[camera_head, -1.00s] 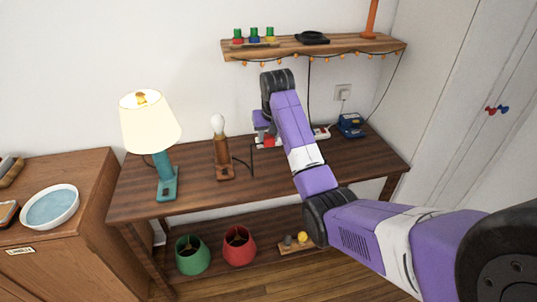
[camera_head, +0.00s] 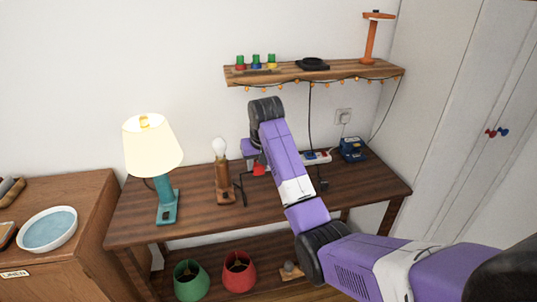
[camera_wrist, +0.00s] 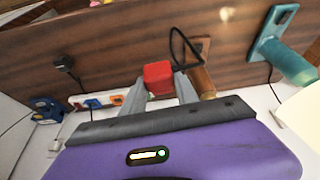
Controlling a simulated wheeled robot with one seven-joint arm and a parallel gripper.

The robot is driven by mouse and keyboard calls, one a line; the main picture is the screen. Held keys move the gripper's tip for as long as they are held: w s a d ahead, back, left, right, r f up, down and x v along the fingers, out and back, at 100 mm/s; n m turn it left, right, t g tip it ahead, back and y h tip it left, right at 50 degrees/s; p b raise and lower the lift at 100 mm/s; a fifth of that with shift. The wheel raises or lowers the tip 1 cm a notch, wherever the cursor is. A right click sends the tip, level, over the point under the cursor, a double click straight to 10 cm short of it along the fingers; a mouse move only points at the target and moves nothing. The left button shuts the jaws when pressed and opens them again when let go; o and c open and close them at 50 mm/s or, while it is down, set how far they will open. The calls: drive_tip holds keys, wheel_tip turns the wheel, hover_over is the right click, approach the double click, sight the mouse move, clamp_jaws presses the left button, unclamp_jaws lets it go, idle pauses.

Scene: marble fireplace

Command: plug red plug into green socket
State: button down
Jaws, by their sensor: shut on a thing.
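My gripper (camera_wrist: 160,90) is shut on the red plug (camera_wrist: 158,75), which sits between the two fingers in the wrist view. The red plug also shows in the head view (camera_head: 259,170), held near the wooden table, left of the power strip. A dark cord loops beside the plug toward the bare-bulb lamp. The white power strip (camera_head: 316,157) lies at the back of the table, and in the wrist view (camera_wrist: 98,102) it has several coloured sockets. The green socket is too small to pick out surely. The plug is apart from the strip.
A bare-bulb lamp (camera_head: 222,172) and a lit teal lamp (camera_head: 165,170) stand left of my gripper. A black plug (camera_head: 323,183) lies right of my arm. A blue box (camera_head: 352,149) is at the back right. A shelf (camera_head: 290,73) hangs above.

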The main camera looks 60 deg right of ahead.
drive_tip(key=w+a+f+n+y, duration=0.15)
drive_tip(key=a+f, duration=0.25)
drive_tip(key=a, duration=0.4)
drive_tip(key=a+f+n+t, duration=0.15)
drive_tip(key=a+f, duration=0.25)
drive_tip(key=a, duration=0.4)
drive_tip(key=w+a+f+n+g, duration=0.1)
drive_tip(key=a+f+n, duration=0.1)
drive_tip(key=a+f, duration=0.5)
drive_tip(key=s+a+f+n+y, duration=0.1)
drive_tip(key=s+a, duration=0.3)
drive_tip(key=a, duration=0.6)
drive_tip(key=s+a+f+n, duration=0.3)
drive_tip(key=s+a, duration=0.1)
drive_tip(key=a, duration=0.6)
drive_tip(key=shift+t+y, duration=0.35)
drive_tip(key=shift+t, duration=0.1)
